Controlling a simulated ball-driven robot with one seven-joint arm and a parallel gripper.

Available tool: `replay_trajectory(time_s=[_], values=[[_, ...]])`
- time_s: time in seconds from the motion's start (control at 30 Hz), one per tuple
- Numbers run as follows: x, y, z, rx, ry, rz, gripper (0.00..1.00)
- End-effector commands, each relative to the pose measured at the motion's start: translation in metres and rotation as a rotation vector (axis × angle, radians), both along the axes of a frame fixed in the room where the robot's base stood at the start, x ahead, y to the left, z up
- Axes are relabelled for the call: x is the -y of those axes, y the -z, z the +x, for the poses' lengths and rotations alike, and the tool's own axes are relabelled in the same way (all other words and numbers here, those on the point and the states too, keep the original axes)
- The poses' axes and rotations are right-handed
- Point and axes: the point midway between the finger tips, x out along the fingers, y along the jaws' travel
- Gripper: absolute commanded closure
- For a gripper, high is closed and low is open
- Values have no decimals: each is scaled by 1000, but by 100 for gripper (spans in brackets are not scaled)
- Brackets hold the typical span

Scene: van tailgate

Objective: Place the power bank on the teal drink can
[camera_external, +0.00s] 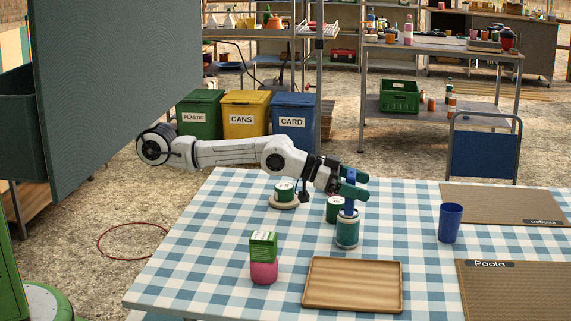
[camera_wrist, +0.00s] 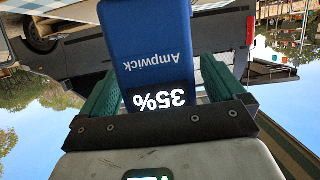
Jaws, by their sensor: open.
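The blue power bank (camera_external: 349,205) stands upright on top of the teal drink can (camera_external: 347,234) and seems to touch it. In the wrist view the power bank (camera_wrist: 150,45) shows the name "Ampwick" and a dark 35% display. My gripper (camera_external: 353,183) is open, with its green fingers on either side of the power bank's upper part. In the wrist view my gripper (camera_wrist: 160,88) has the bank between its fingers; whether either finger touches it I cannot tell. The bank's lower end and the can are out of the wrist view.
A green box (camera_external: 263,246) rests on a pink item (camera_external: 263,271). A wooden tray (camera_external: 352,303) lies in front; a blue cup (camera_external: 450,223) stands right.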

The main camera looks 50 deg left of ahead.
Motion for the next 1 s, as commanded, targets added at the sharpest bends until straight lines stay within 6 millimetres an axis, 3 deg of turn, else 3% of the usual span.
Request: replay_trajectory(time_s=[0.17, 0.7, 1.0], values=[[-7, -5, -7, 1, 0, -1, 3], [-65, -31, -69, 1, -1, 0, 3], [-78, -38, -84, 0, 0, 0, 3]])
